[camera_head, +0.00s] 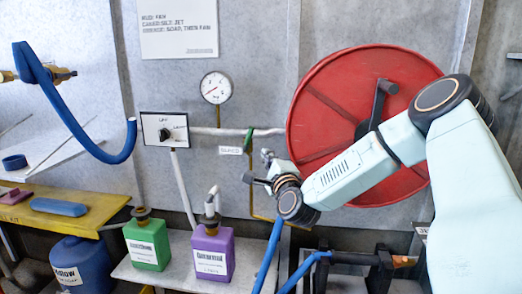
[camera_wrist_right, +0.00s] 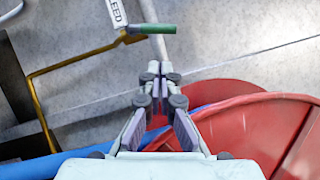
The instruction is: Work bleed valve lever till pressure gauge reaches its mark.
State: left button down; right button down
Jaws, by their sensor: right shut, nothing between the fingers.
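The bleed valve lever (camera_head: 249,137) is a small green handle on the grey pipe by the BLEED label (camera_head: 231,150). In the right wrist view the green lever (camera_wrist_right: 152,29) lies roughly level across the pipe, just beyond my fingertips. The round white pressure gauge (camera_head: 216,87) is on the wall above the pipe; its needle is too small to read surely. My right gripper (camera_head: 257,167) is below the lever. In the right wrist view its fingertips (camera_wrist_right: 157,72) are together, with nothing between them, apart from the lever. My left gripper is not in view.
A large red hose reel (camera_head: 325,105) is behind my right arm. A control panel with a knob (camera_head: 165,130) is left of the lever. Green (camera_head: 148,243) and purple (camera_head: 212,252) jugs stand on a shelf below. A yellow pipe (camera_wrist_right: 42,105) runs by the lever.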

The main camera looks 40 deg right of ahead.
aim_at(249, 137)
jog(key=b+x, duration=0.3)
jog(key=x, duration=0.7)
jog(key=shift+d, duration=0.15)
jog(key=shift+w+a+r+n+g+p, duration=0.4)
jog(key=shift+n+p, duration=0.3)
jog(key=shift+p, duration=0.2)
jog(key=shift+a+f, duration=0.1)
